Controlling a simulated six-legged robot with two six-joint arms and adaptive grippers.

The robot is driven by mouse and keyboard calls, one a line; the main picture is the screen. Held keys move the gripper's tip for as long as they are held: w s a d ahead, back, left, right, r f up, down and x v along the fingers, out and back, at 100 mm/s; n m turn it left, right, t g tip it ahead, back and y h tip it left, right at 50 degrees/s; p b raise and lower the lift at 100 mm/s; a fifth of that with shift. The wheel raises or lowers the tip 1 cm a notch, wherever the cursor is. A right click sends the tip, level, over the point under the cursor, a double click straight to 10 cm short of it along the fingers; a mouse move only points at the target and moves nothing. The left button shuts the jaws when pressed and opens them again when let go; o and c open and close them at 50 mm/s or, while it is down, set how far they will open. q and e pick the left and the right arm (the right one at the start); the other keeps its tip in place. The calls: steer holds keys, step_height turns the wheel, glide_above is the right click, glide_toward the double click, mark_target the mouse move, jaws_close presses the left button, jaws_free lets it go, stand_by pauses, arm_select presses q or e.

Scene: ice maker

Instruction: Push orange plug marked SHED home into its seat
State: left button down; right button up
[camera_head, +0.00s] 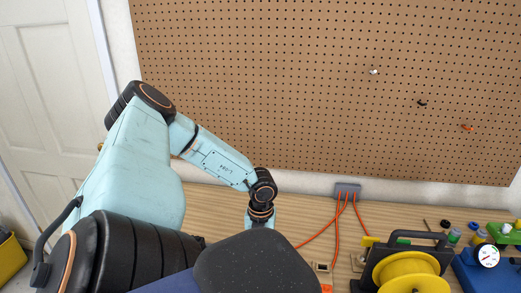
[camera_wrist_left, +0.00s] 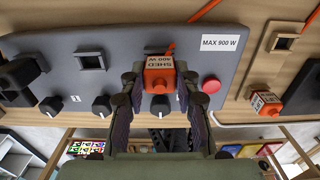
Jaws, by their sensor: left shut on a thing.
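The orange plug marked SHED 400 W (camera_wrist_left: 159,78) is in the middle of the left wrist view, at the grey panel (camera_wrist_left: 120,38), with an orange cord behind it. My left gripper (camera_wrist_left: 159,84) is shut on this plug, one finger on each side. The plug hides the seat below it, so I cannot tell how deep it sits. In the head view my left arm reaches down to the bench, and the gripper is hidden there. My right gripper is in neither view.
The panel has an empty square socket (camera_wrist_left: 91,60), black knobs (camera_wrist_left: 102,105), a red button (camera_wrist_left: 211,84) and a black plug at left. Another orange plug (camera_wrist_left: 268,103) lies right of it. A yellow reel (camera_head: 410,272) and a gauge (camera_head: 487,256) stand on the bench's right.

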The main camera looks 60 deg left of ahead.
arm_select(q)
steer(key=shift+f+b, duration=0.3)
steer(key=shift+f, duration=0.1)
steer(key=c, duration=0.9)
jaws_free()
steer(key=shift+w, duration=0.1)
steer(key=shift+r, duration=0.15)
